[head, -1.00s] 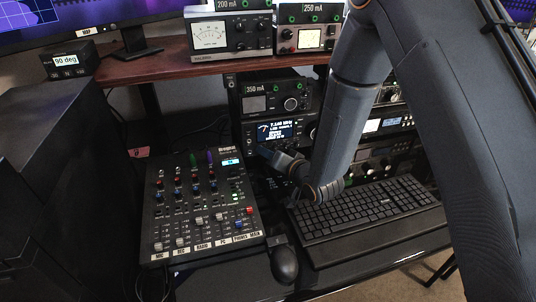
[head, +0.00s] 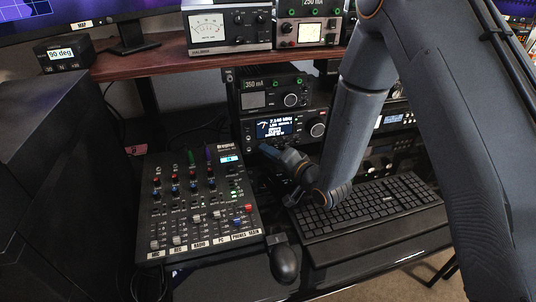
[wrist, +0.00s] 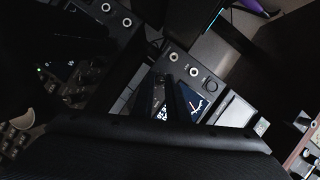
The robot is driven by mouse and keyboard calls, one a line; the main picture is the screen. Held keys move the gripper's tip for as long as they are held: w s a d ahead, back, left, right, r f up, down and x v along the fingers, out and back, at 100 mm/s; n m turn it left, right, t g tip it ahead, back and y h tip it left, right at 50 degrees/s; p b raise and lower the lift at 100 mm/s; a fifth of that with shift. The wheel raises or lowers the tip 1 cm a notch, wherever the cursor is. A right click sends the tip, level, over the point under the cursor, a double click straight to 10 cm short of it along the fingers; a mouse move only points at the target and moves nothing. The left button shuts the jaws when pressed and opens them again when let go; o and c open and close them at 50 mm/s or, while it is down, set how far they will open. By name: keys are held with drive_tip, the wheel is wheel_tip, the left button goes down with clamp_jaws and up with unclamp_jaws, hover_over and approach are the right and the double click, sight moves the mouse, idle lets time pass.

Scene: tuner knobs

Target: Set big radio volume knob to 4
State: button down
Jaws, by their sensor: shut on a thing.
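The big radio (head: 249,130) stands on the desk under the shelf, with a lit screen showing a meter and a 7.140 MHz reading. Its large round knob (head: 317,130) shows right of the screen. My gripper (head: 262,148) is at the lower left part of the radio's front, below the screen. It is shut on a small knob, apparently the volume knob, which the fingers hide. In the wrist view my dark fingers (wrist: 167,93) reach the radio's panel beside the lit screen (wrist: 200,103). I cannot read the volume setting.
A mixer (head: 215,185) with several faders lies left of my gripper. A keyboard (head: 375,210) lies under my forearm, and a mouse (head: 285,262) is in front. A smaller 350 mA unit (head: 268,92) sits on top of the radio.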

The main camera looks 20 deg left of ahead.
idle(0.3)
drive_tip(key=c, duration=1.7)
unclamp_jaws()
drive_tip(key=shift+c, duration=0.2)
drive_tip(key=shift+b+v, duration=0.45)
drive_tip(key=shift+v, duration=3.45)
